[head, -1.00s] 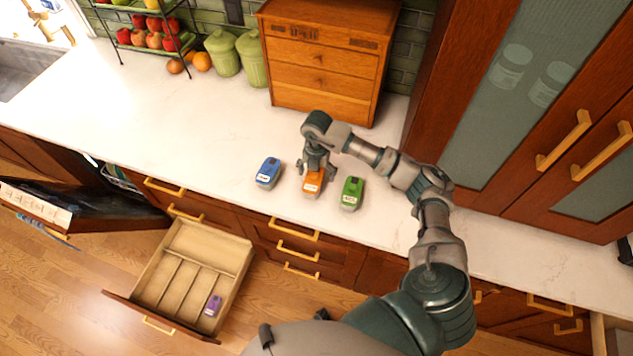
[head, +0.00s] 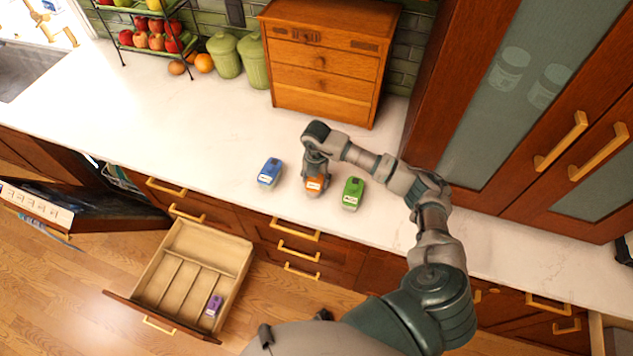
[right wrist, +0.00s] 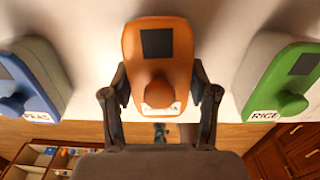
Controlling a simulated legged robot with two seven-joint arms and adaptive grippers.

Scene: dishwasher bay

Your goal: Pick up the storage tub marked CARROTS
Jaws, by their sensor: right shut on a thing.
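The orange tub (head: 314,186) stands on the white counter between a blue tub (head: 269,174) and a green tub (head: 352,193). My right gripper (head: 317,178) reaches down over the orange tub and is shut on it. In the right wrist view the orange tub (right wrist: 160,65) sits between the two fingers, one on each side. Its label is mostly hidden behind its round knob, so I cannot read it. The green tub there reads RICE (right wrist: 285,85), and the blue one seems to read PEAS (right wrist: 30,85). My left gripper is out of view.
A drawer (head: 190,270) is open below the counter, with a purple tub (head: 213,306) in it. A wooden drawer chest (head: 325,60) stands at the back. Tall cabinets (head: 520,120) rise at the right. The counter's left part is clear.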

